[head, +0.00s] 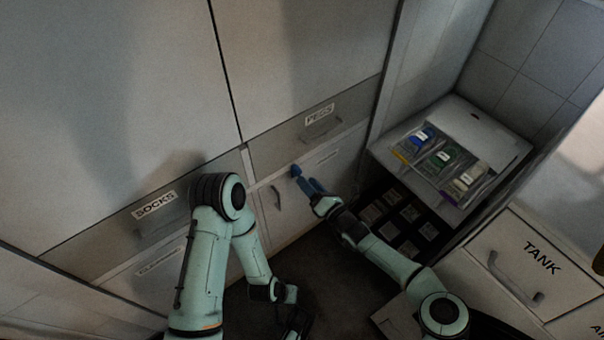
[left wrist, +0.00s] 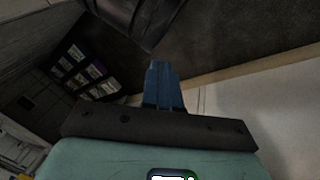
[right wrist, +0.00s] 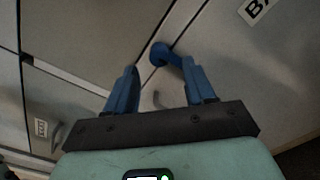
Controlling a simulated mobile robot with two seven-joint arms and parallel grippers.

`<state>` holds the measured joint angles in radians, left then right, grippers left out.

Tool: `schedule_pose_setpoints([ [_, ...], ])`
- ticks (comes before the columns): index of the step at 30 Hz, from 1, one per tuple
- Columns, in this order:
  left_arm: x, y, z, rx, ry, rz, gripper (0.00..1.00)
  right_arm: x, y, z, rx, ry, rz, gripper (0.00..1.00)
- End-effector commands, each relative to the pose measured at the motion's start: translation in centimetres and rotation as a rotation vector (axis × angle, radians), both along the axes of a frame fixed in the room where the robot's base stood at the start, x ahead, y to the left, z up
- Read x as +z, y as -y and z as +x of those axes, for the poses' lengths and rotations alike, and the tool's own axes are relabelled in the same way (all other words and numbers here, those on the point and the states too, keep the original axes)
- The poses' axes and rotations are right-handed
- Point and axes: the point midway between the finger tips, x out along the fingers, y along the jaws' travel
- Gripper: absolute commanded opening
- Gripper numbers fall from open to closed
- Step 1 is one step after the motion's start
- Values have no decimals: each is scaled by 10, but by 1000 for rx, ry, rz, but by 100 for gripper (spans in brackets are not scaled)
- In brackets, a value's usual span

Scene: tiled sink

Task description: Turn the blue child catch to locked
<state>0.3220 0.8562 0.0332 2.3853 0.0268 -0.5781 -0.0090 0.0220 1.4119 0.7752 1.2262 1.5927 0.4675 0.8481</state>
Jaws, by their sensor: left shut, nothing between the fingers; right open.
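In the right wrist view the catch (right wrist: 160,53) shows a round blue hub with a short arm reaching right toward the right-hand finger. Whether they touch I cannot tell. My right gripper (head: 311,184) is open, its blue fingers (right wrist: 160,70) spread on either side of the hub. My left gripper (left wrist: 161,68) is shut and empty, low over the dark floor; the head view shows it only partly at the bottom edge.
A door handle (head: 277,198) is just left below the catch. A shelf with packets (head: 440,155) and a TANK drawer (head: 530,262) stand at the right.

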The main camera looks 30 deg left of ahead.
Motion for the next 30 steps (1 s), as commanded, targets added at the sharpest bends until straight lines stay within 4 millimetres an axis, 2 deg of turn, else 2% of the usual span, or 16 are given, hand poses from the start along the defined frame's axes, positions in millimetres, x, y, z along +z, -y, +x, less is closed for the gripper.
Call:
schedule_pose_setpoints([
  [1,16,4,1,-7,10,-5,0,7,7,-3,-1,0,1,54],
  [3,19,9,-11,-17,-24,-19,0,4,13,-6,1,1,0,54],
  [7,25,15,-24,-30,-59,-36,0,3,22,-10,1,1,1,54],
  [13,28,18,-31,-38,-78,-44,0,1,26,-12,1,1,1,54],
  [30,27,18,-31,-37,-78,-44,0,0,26,-12,1,1,1,54],
])
